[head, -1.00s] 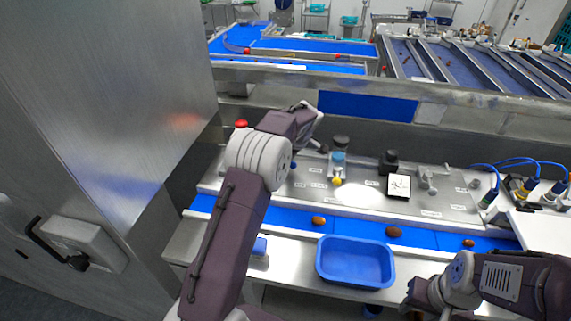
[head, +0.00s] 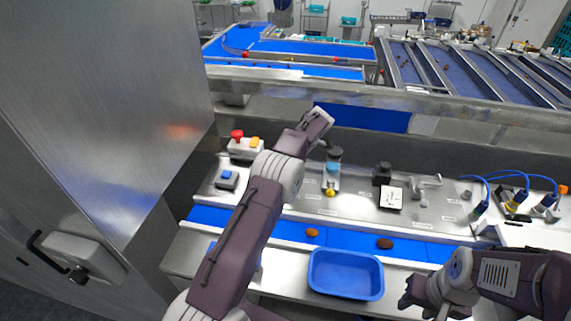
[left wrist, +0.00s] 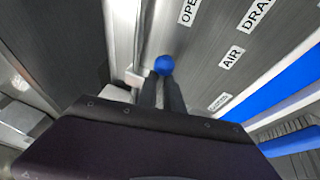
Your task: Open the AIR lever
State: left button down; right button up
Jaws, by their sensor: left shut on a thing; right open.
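In the left wrist view a blue ball knob (left wrist: 164,65) sits at the tips of my left gripper (left wrist: 164,80), whose two dark fingers are shut on it. I take it for the AIR lever's knob; the AIR label (left wrist: 231,57) is on the steel panel to its right. The lever's shaft and angle are hidden. My right gripper (head: 418,303) is open and empty, in front of the belt to the right of the blue tray.
A blue tray (head: 346,293) stands before the blue belt (head: 345,241), which carries brown dates. A red and orange button box (head: 245,149) and a blue-topped switch (head: 227,179) are left of my arm. A yellow-knobbed fitting (head: 330,192) and a gauge (head: 391,197) are right.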

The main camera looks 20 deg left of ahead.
pick_arm(q)
jog(key=shift+s+d+f, duration=0.15)
jog(key=shift+d+f, duration=0.15)
jog(key=shift+f, duration=0.15)
jog(key=c, duration=1.3)
grip_release()
jog(key=shift+w+d+r, duration=0.15)
jog(key=shift+w+d, duration=0.2)
jog(key=shift+w, duration=0.05)
jog(key=b+v, duration=0.1)
jog(key=v, duration=0.2)
jog(key=shift+a+r, duration=0.1)
jog(key=shift+r, duration=0.05)
jog(key=p+v, duration=0.1)
jog(key=v, duration=0.5)
jog(key=shift+d+p, duration=0.2)
jog(key=shift+p, duration=0.2)
pick_arm(e)
jog(key=shift+w+d+r, duration=0.2)
jog(key=shift+d+r, duration=0.1)
jog(key=shift+r, duration=0.05)
pick_arm(q)
jog(key=shift+a, duration=0.15)
pick_arm(e)
jog(key=shift+a, duration=0.15)
